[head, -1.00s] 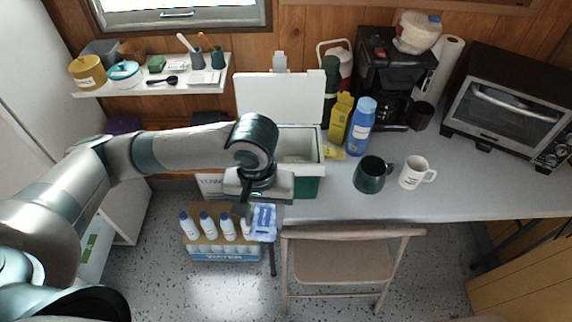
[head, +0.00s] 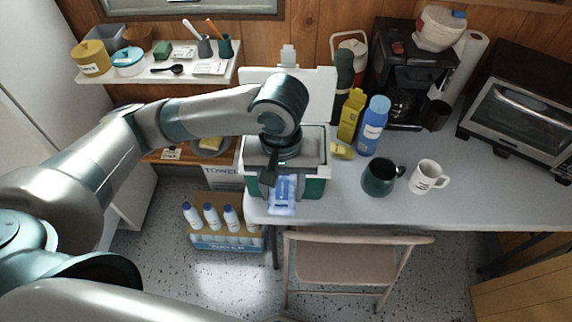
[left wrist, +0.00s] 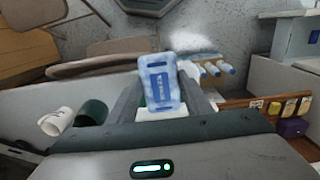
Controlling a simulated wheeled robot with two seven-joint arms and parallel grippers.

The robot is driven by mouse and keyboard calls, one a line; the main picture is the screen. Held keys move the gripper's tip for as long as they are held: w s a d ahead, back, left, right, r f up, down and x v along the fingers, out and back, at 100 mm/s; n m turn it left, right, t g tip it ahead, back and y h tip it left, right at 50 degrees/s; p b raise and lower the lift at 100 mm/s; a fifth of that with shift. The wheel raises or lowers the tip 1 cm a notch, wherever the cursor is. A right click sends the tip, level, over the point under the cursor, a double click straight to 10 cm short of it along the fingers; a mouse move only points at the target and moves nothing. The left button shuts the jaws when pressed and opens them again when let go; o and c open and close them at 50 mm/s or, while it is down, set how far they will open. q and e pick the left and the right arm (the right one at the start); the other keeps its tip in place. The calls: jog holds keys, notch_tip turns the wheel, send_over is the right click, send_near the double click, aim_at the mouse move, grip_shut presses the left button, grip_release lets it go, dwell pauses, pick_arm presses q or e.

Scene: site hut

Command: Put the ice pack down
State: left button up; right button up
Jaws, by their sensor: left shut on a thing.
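The ice pack (head: 283,195) is a small pale blue and white pack with a blue label. My left gripper (head: 282,178) is shut on it and holds it in front of the cooler, over the table's front edge. The ice pack also shows between the fingers in the left wrist view (left wrist: 160,88). The green and white cooler (head: 315,187) stands on the table with its white lid raised at the back. My arm hides part of its opening. Whether the pack touches the table or the cooler I cannot tell. My right gripper is not in view.
A folding chair (head: 345,262) and a carton of bottles (head: 225,243) stand on the floor in front.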

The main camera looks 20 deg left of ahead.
pick_arm(q)
jog(key=w+a+p, duration=0.1)
jog(key=w+a, duration=0.1)
jog(key=w, duration=0.6)
jog(key=w+a+p, duration=0.1)
jog(key=w+a, duration=0.2)
jog(key=w, duration=0.5)
notch_tip(320, 180, down, 8)
jog(key=p, duration=0.2)
jog(key=shift+d+f, duration=0.2)
jog(key=shift+s, duration=0.1)
jog(key=shift+f+p, duration=0.45)
jog(key=shift+f, duration=1.3)
jog(key=shift+f, duration=0.2)
jog(key=o, duration=1.2)
jog(key=shift+o, duration=0.2)
